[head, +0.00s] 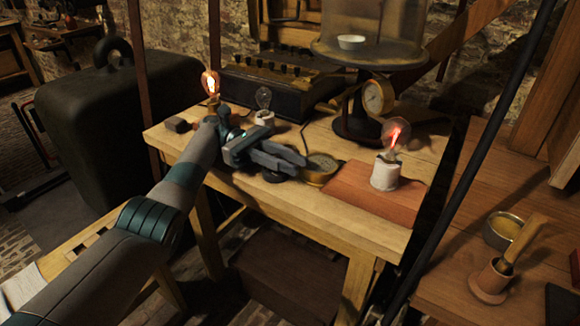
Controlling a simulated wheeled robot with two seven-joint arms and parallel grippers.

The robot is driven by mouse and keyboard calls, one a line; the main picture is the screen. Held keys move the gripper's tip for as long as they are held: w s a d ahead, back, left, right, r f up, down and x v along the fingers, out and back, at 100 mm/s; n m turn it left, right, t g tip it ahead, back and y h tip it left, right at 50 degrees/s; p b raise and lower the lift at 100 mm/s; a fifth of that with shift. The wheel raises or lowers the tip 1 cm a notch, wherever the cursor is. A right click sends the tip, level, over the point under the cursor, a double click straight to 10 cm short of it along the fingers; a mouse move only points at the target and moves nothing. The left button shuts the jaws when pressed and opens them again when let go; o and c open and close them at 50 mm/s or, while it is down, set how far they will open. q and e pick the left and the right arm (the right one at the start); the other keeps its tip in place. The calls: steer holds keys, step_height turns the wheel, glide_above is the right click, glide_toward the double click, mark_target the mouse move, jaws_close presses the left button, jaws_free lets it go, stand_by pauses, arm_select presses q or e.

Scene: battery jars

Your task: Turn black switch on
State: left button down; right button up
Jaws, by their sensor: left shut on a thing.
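My left gripper (296,161) reaches over the wooden table from the left, its fingers pointing right. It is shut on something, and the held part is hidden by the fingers. A small black round thing (273,178), which looks like the black switch, sits on the table directly under the fingers. Its top and lever are hidden, so its setting cannot be told. A brass round dial (321,166) stands just beyond the fingertips. Bulbs glow at the left back (211,84) and on a white holder (386,174) at right. My right gripper is not in view.
The table (345,217) has bare wood along its front. A reddish board (345,188) lies under the right bulb. A dark box with knobs (265,88) and a gauge stand with a glass jar (370,50) stand behind. A dark pole (478,155) crosses at right.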

arm_select(q)
steer(key=shift+f, duration=0.1)
stand_by(0.3)
steer(key=c, duration=1.5)
jaws_free()
steer(key=shift+r, duration=0.2)
